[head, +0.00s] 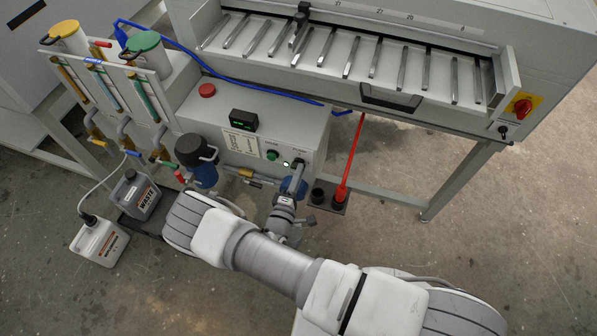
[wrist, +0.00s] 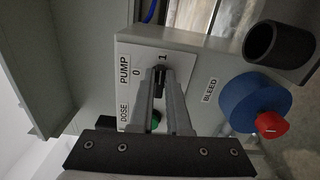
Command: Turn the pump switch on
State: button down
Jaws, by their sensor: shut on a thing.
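The pump switch is a small black knob (wrist: 159,77) on a white plate marked PUMP (wrist: 125,68), with 0 and 1 beside it. It sits on the front of the grey control box (head: 312,130). My gripper (wrist: 158,84) is shut on the knob, with one finger on each side of it. In the head view my gripper (head: 298,172) reaches the right end of the panel and mostly covers the knob. The fingers hide much of the knob, so I cannot tell exactly which mark it points to.
A green button (head: 272,155) by the DOSE label and a lit green lamp (head: 286,164) are left of the switch. A blue bleed fitting with a red knob (wrist: 272,124) is close by. A red emergency button (head: 207,90) tops the box. A red-handled tool (head: 351,155) stands right.

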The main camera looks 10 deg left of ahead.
jog(key=shift+m, duration=0.5)
jog(key=c, duration=0.9)
grip_release()
jog(key=shift+s, duration=0.1)
jog(key=s, duration=0.5)
jog(key=s+a, duration=0.1)
jog(key=s, duration=0.5)
jog(key=s+p, duration=0.1)
jog(key=s, duration=0.5)
jog(key=shift+s+a, duration=0.1)
jog(key=shift+a, duration=0.05)
